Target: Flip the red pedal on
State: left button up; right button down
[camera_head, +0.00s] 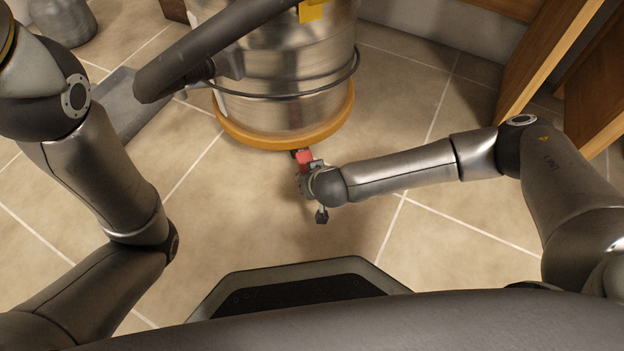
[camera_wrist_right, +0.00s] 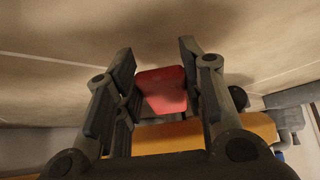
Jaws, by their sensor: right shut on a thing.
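The red pedal (camera_head: 304,156) sticks out low at the front of the steel canister vacuum (camera_head: 300,60), just under its yellow-orange base ring (camera_head: 290,137). In the right wrist view the red pedal (camera_wrist_right: 163,90) lies between the two dark fingers. My right gripper (camera_head: 306,172) is at the pedal, low over the floor, shut on it. The gripper partly hides the pedal in the head view. My left arm comes in at the left, but its gripper is out of view.
The vacuum's dark hose (camera_head: 215,45) slopes across its upper left. A grey flat piece (camera_head: 130,105) lies on the tiles at the left. Wooden furniture (camera_head: 555,65) stands at the upper right. Tiled floor (camera_head: 425,235) is clear in front of the vacuum.

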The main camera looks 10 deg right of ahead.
jog(key=shift+f, duration=0.15)
jog(key=c, duration=0.9)
grip_release()
jog(key=shift+w, duration=0.1)
jog(key=v, duration=1.2)
jog(key=shift+a, duration=0.1)
